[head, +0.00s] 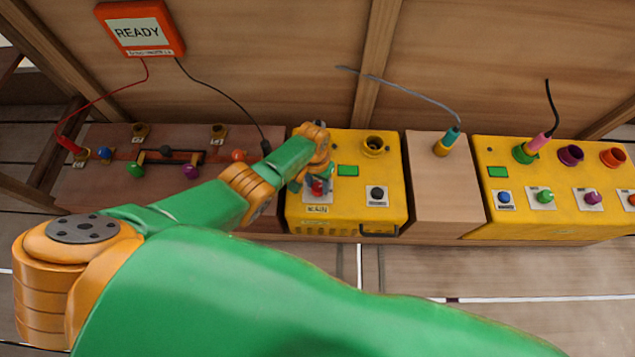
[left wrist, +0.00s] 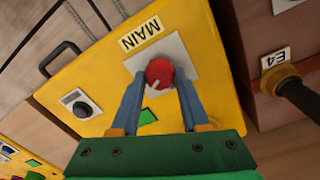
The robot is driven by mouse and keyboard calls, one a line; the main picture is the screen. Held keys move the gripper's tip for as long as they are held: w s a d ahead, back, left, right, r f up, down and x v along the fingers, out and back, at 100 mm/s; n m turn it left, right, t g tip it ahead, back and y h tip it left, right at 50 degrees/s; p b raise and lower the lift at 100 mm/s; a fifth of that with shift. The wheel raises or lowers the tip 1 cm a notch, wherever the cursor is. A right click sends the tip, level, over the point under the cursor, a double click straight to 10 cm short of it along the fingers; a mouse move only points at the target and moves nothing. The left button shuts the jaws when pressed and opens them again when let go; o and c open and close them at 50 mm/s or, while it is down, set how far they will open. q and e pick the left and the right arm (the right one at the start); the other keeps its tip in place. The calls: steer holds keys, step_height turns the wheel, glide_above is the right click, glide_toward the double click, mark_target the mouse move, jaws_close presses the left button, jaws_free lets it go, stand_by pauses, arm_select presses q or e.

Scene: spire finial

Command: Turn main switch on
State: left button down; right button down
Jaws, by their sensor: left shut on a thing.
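The main switch is a red round knob (left wrist: 160,73) with a white mark, on a white plate with a "MAIN" label (left wrist: 141,34) beside it in the left wrist view. It sits on the front of a yellow box (head: 345,215). My left gripper (left wrist: 160,84) has its two blue-grey fingers on either side of the red knob, shut on it. In the head view the left gripper (head: 317,187) is at the box's left part, and the red knob shows only partly beneath it. My right gripper is in neither view.
On the yellow box are a black knob (head: 377,193), a green patch (head: 348,171) and a round socket (head: 375,146). A handle (head: 380,231) juts from its lower edge. A second yellow box (head: 510,185) with coloured buttons stands right. An orange display (head: 140,29) reads "READY".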

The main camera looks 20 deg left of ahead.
arm_select(q)
steer(key=m, duration=0.2)
steer(key=shift+m, duration=1.6)
steer(key=shift+c, duration=2)
jaws_free()
steer(key=shift+r, duration=0.1)
